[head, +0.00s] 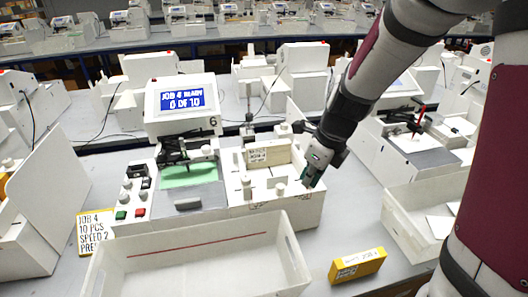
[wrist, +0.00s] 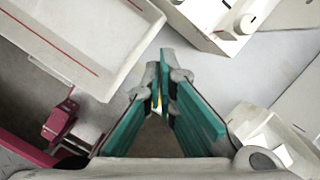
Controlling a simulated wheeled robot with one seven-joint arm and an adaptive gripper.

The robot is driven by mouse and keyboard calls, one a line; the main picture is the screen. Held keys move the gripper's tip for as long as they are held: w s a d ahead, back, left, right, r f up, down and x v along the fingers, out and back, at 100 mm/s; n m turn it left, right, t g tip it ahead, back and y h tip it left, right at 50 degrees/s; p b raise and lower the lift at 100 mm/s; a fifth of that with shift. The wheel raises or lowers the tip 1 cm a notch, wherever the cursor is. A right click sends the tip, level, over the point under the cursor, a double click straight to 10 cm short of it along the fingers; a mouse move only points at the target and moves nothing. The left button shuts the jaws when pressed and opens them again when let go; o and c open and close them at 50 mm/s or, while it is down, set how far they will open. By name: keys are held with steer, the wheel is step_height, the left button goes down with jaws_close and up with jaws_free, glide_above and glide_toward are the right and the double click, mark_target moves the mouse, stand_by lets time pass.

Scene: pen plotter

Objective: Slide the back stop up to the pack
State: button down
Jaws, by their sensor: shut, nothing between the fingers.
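The pack appears to be the cream block with a printed label (head: 257,157) in the white feed tray (head: 305,205) on the right of the plotter. Small white upright pieces stand in front of it; one (head: 280,188) may be the back stop, but I cannot tell for sure. A gap shows between that piece and the pack. My gripper (head: 309,178) is shut and empty at the tray's right edge, pointing down. In the wrist view its green-padded fingers (wrist: 163,72) meet at the tips, apart from the tray corner with a white knob (wrist: 245,23).
A screen (head: 182,100) reads "JOB 4 READY, 0 OF 10". An open white bin (head: 190,262) with a red line stands in front. A yellow box (head: 357,265) lies right of it. Another machine (head: 410,145) stands to the right.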

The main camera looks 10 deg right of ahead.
mark_target(279, 186)
steer(key=shift+w+a+f+m+p, duration=0.15)
steer(key=shift+w+a+f+m, duration=0.2)
steer(key=shift+w+f, duration=1.1)
steer(key=shift+w+a+f+m+p, duration=0.15)
steer(key=shift+w+a+f+m, duration=0.3)
steer(key=shift+f, duration=1.85)
steer(key=shift+w+a+f+m+p, duration=0.15)
steer(key=shift+w+f+m, duration=0.25)
steer(key=shift+w+f, duration=1.1)
steer(key=shift+s+f, duration=0.3)
steer(key=shift+f, duration=0.05)
steer(key=w+b, duration=0.5)
steer(key=w, duration=0.6)
steer(key=shift+f, duration=0.1)
